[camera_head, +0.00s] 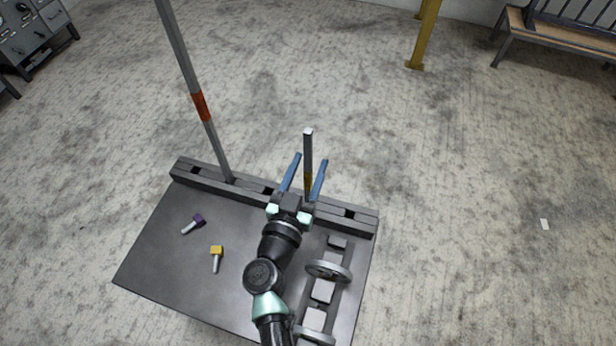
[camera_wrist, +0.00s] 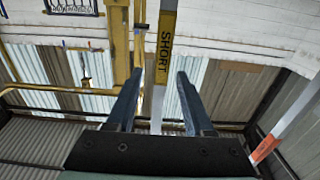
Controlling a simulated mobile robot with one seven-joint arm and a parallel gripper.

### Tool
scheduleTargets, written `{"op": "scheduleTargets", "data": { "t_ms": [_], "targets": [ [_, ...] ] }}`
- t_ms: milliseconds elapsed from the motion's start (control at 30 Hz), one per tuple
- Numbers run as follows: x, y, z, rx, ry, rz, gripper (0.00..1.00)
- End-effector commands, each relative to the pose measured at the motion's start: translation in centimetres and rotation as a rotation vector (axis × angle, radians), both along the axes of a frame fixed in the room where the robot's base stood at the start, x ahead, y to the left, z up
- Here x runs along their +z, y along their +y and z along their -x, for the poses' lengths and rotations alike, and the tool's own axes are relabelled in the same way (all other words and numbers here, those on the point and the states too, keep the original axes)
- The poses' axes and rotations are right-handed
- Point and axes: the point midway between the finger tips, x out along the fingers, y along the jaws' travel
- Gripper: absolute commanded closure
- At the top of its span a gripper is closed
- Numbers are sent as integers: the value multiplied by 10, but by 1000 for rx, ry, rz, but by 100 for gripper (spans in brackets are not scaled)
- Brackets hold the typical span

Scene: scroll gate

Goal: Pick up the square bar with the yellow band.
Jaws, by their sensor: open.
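The square bar with the yellow band (camera_head: 308,153) stands upright at the back rail of the dark table. In the wrist view the bar (camera_wrist: 168,20) shows its yellow band marked "SHORT" between my fingers. My gripper (camera_head: 308,160) is open, with one blue finger on each side of the bar. The same gripper shows in the wrist view (camera_wrist: 156,76), with a gap on both sides of the bar, wider on the left. I see no contact between the fingers and the bar. The bar's lower end is hidden behind my gripper.
A long grey bar with a red-orange band (camera_head: 201,105) stands in the rail (camera_head: 190,174) to the left. A purple-headed peg (camera_head: 198,219) and a yellow-headed peg (camera_head: 216,252) lie on the table (camera_head: 160,262). Grey blocks and handwheels (camera_head: 329,271) stand at the right.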

Motion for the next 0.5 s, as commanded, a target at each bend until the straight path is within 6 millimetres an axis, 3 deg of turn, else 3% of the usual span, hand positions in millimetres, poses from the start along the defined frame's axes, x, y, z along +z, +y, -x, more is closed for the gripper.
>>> {"op": "scheduleTargets", "data": {
  "t_ms": [67,333,500],
  "targets": [
    [0,0,0,0,0,0,51],
    [0,0,0,0,-1,0,100],
    [0,0,0,0,-1,0,100]
  ]
}}
